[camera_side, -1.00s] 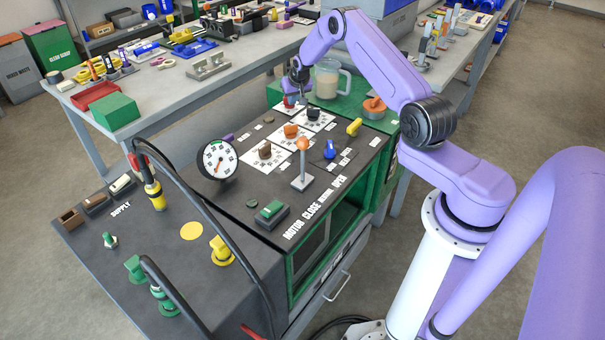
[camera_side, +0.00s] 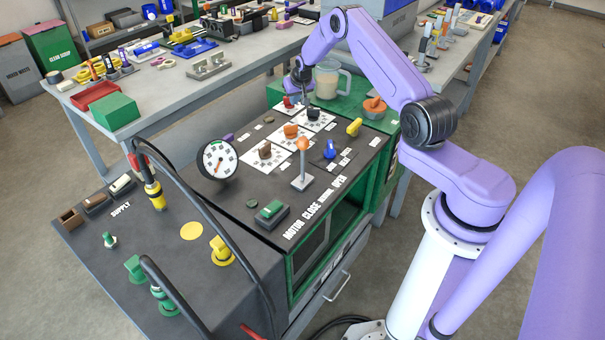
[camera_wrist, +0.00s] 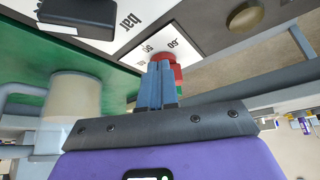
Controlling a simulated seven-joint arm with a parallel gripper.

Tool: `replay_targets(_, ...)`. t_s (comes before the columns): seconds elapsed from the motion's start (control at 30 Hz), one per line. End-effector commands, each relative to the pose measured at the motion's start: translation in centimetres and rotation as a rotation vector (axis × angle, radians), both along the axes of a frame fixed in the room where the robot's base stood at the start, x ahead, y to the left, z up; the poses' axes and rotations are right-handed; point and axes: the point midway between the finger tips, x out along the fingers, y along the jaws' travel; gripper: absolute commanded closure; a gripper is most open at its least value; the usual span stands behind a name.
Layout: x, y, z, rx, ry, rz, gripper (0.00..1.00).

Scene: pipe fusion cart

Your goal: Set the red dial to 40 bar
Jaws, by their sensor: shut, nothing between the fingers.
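The red dial (camera_side: 288,102) sits on a white scale card at the far end of the dark console top. In the wrist view the red dial (camera_wrist: 165,60) shows just past the fingertips, partly hidden by them. Printed "60", "50" and "bar" show on its card; its pointer setting cannot be read. My gripper (camera_side: 304,100) is shut and empty, low beside the dial on its right in the side view. In the wrist view my gripper's (camera_wrist: 157,72) blue-grey fingers are together, close to the dial; whether they touch it is unclear.
Black (camera_side: 314,113), orange (camera_side: 291,131) and brown (camera_side: 265,152) knobs sit on nearby cards. A round gauge (camera_side: 218,160) and an orange-topped lever (camera_side: 302,165) stand nearer the camera. A clear jug (camera_side: 327,80) stands on the green surface behind my gripper.

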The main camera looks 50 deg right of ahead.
Motion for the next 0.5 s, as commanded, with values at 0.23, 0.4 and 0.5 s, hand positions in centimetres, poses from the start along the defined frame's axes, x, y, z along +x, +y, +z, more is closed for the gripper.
replay_targets(0.23, -0.4, 0.2, 0.4, 0.000, -0.001, 0.000, 1.00)
replay_targets(0.4, -0.4, 0.2, 2.1, -0.001, -0.003, 0.000, 1.00)
replay_targets(0.5, -0.4, 0.2, 3.1, -0.001, -0.002, 0.000, 1.00)
